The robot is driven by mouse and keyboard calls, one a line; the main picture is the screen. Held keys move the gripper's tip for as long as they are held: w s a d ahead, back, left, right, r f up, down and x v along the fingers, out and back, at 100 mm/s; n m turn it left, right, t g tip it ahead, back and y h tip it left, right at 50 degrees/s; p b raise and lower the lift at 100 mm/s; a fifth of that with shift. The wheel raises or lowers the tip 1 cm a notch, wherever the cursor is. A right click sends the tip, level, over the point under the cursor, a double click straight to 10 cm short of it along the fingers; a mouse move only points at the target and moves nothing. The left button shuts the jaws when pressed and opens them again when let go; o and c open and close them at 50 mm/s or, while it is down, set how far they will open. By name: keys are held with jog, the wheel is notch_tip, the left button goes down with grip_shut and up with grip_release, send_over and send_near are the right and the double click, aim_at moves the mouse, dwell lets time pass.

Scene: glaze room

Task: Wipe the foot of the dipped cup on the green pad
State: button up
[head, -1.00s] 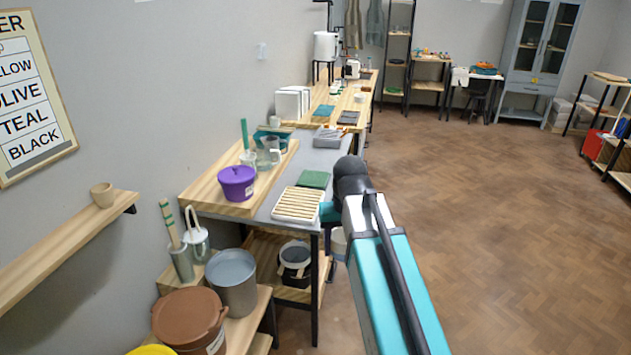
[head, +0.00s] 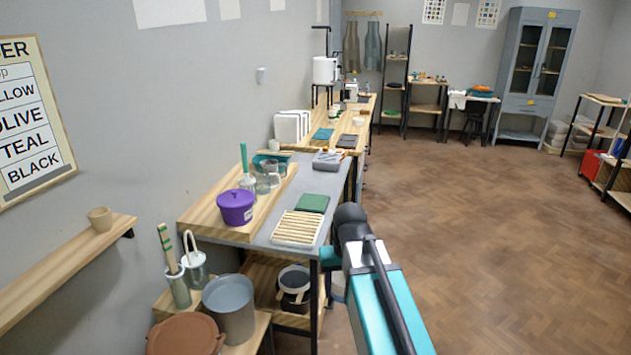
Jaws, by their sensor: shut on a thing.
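The green pad (head: 312,203) lies flat on the grey top of the workbench (head: 262,232), just behind a slatted wooden rack (head: 297,228). Nothing rests on the pad. My arm reaches in from the lower right, and its dark elbow stands just right of the bench's front end. I cannot make out a dipped cup. A small tan cup (head: 100,217) stands on the wall shelf at the left.
A purple lidded pot (head: 236,206) and glass jars (head: 266,178) stand on the bench's wooden board. A grey bucket (head: 229,307) and a brown lidded bucket (head: 185,336) stand low at the front left. The floor (head: 490,240) to the right is clear.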

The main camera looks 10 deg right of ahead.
jog(key=s+f, duration=0.3)
jog(key=f, duration=0.6)
jog(key=shift+d+f, duration=0.25)
jog(key=shift+f, duration=0.05)
jog(key=shift+a, duration=0.15)
